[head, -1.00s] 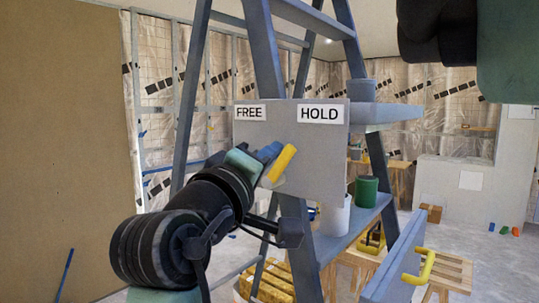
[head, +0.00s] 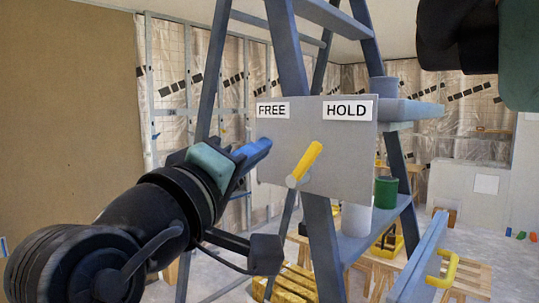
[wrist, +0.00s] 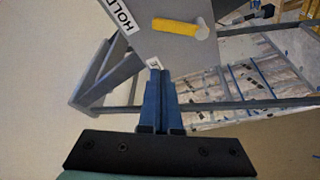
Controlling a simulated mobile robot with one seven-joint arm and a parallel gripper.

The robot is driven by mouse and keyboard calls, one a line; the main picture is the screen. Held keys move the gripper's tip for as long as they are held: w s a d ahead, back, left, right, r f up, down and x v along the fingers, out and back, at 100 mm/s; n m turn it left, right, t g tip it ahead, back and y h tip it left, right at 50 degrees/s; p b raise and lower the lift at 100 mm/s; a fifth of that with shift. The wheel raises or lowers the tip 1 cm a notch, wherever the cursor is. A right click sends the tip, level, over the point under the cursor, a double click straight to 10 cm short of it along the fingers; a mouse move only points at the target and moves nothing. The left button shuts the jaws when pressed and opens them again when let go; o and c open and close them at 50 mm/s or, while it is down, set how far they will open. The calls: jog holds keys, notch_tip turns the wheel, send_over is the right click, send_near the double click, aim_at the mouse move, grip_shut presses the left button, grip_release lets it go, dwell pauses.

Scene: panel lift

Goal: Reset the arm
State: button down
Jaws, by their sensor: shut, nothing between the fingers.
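My gripper (head: 262,146) is shut with nothing between its blue fingers. In the head view it is just left of the grey panel (head: 345,160), below the FREE label (head: 272,110). The yellow lever (head: 305,163) on the panel tilts up to the right, toward the HOLD label (head: 347,110), and stands clear of my fingers. In the wrist view the shut fingers (wrist: 161,75) point at the panel's edge, and the yellow lever (wrist: 176,27) is beyond them. Whether the fingertips touch the panel I cannot tell.
A blue-grey stepladder (head: 290,60) stands behind the panel. A green can (head: 386,192) and a white cylinder (head: 356,218) stand on its lower shelf. A blue board with a yellow handle (head: 449,268) is at lower right. Yellow slatted stock (head: 290,285) lies below.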

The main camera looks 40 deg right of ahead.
jog(key=shift+a+f, duration=0.15)
jog(key=shift+a, duration=0.6)
jog(key=shift+w, duration=0.1)
jog(key=w+a+r+n+t+y, duration=0.1)
jog(key=w+a+t+y, duration=0.15)
jog(key=a+t, duration=0.4)
jog(key=w+a+r+t+y, duration=0.1)
jog(key=a+r+t+y, duration=0.1)
jog(key=a+t+y, duration=0.35)
jog(key=s+a+r+t+y, duration=0.1)
jog(key=s+a+t+y, duration=0.3)
jog(key=a, duration=0.3)
jog(key=s+a+r+t+y, duration=0.2)
jog(key=s+a+t+y, duration=0.1)
jog(key=a+y, duration=0.3)
jog(key=shift+s+a+n+t+y, duration=0.35)
jog(key=shift+a+t, duration=0.25)
jog(key=shift+a, duration=0.2)
